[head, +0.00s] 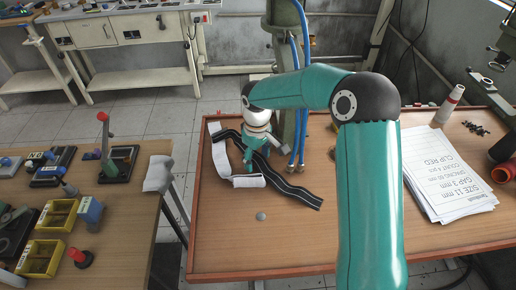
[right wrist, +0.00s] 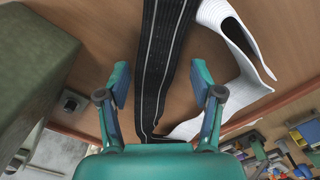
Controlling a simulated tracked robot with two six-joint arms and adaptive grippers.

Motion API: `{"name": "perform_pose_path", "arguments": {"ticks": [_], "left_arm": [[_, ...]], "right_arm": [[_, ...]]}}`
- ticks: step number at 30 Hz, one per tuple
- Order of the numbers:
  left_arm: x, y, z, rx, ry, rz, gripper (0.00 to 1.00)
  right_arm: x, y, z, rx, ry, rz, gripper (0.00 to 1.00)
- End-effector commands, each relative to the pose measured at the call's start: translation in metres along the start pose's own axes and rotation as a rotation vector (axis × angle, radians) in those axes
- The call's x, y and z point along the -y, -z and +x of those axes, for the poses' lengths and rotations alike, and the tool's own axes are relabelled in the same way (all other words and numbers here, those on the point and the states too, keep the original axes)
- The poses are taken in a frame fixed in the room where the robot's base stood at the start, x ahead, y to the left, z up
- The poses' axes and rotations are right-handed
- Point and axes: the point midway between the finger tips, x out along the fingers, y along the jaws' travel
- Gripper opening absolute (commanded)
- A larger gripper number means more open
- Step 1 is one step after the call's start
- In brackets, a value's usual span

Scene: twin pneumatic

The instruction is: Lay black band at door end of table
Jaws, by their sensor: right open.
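The black band (head: 296,190), with pale lines along it, lies wavy on the brown table (head: 225,235) near its left side. A white strip (head: 221,160) lies next to it and partly against it. My right gripper (head: 248,166) points down over the band and hides part of it. In the right wrist view the right gripper (right wrist: 160,82) is open, with the black band (right wrist: 166,35) running between its fingers and nothing clasped. The white strip (right wrist: 238,75) curls at the right there. My left gripper is in neither view.
A green column with blue hoses (head: 303,100) stands close behind the right gripper. Paper sheets (head: 448,175) and a white bottle (head: 449,104) are at the right. A workbench with yellow bins (head: 40,258) stands left, across a gap.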

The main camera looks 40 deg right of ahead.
Motion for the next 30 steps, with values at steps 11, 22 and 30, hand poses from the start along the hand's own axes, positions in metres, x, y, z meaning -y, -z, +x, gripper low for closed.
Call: {"name": "perform_pose_path", "arguments": {"ticks": [11,22,30], "left_arm": [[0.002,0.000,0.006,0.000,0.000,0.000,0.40],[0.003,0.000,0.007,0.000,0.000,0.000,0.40],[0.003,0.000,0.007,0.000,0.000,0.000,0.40]], "right_arm": [[0.000,0.001,-0.060,-0.007,-0.002,0.000,0.66],[0.000,0.000,-0.114,-0.002,0.000,0.000,0.66],[-0.001,-0.001,-0.118,-0.001,0.000,0.001,0.66]]}}
